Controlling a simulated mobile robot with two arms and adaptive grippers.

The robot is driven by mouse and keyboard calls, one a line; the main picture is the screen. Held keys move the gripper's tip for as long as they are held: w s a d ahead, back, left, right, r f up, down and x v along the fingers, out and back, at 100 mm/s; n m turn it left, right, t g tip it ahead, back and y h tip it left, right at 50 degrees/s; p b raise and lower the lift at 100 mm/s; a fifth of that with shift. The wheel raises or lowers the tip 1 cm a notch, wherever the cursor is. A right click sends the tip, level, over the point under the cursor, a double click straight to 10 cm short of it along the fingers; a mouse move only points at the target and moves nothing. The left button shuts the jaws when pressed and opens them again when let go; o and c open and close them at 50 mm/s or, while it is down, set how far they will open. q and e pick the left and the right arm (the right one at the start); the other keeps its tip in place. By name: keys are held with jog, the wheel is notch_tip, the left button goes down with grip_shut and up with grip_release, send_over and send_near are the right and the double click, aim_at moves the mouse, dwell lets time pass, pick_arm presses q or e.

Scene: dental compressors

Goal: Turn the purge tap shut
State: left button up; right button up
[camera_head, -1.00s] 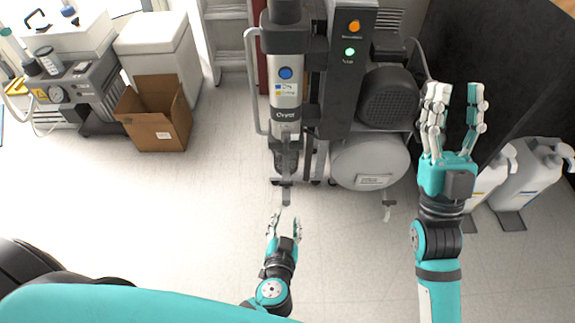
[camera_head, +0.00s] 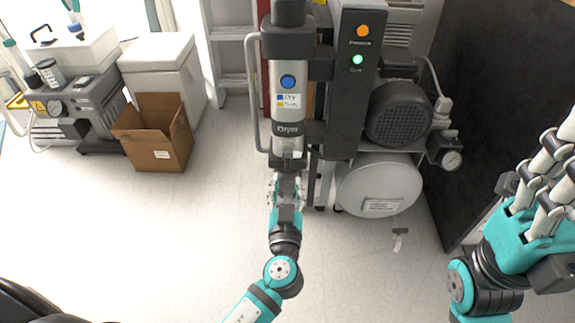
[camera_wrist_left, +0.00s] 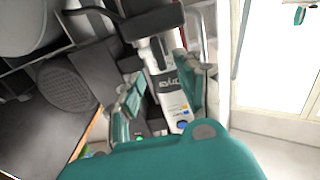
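The dryer column (camera_head: 287,100) is a grey cylinder with a blue round badge, upright at the centre of the head view. Its lower end and the tap under it are hidden by my left gripper (camera_head: 287,187), whose fingers stand apart on either side. In the left wrist view the column (camera_wrist_left: 170,85) shows between the spread fingers of my left gripper (camera_wrist_left: 162,98); the tap cannot be made out, nor any contact. A second small grey tap (camera_head: 399,237) hangs below the tank (camera_head: 380,183). My right gripper (camera_head: 553,170) is open and empty at the right edge, partly cut off.
The compressor motor (camera_head: 398,113) and a pressure gauge (camera_head: 452,160) sit right of the column. A dark panel (camera_head: 480,100) stands behind at right. An open cardboard box (camera_head: 155,150) and a white bin are at left. The floor (camera_head: 190,230) is clear at left.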

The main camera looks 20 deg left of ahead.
aim_at(287, 165)
pick_arm(q)
jog(key=x, duration=0.7)
jog(key=shift+f, duration=0.1)
grip_shut()
